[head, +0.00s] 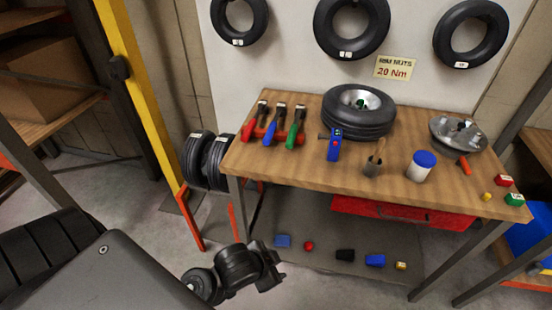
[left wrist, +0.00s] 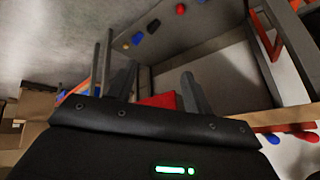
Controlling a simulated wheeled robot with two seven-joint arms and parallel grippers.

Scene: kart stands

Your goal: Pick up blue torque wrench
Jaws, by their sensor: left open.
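The blue torque wrench (head: 268,136) lies on the wooden workbench (head: 310,168) near its left end, between a red-handled wrench (head: 253,122) and a green-handled wrench (head: 296,127). Its blue handle points toward the bench's front edge. My left gripper (head: 279,269) is low in front of the bench, below the top and apart from the wrench. In the left wrist view, the left gripper (left wrist: 150,85) is open with nothing between its fingers. A small blue shape at the bench edge shows there at the lower right; I cannot tell if it is the wrench handle. My right gripper is out of view.
A tyre on a rim (head: 358,122), a blue handheld tool (head: 334,146), a metal cup (head: 373,166) and a blue-lidded jar (head: 421,166) stand on the bench. Small coloured items lie on the lower shelf (head: 320,265). A yellow post (head: 140,90) rises left of the bench.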

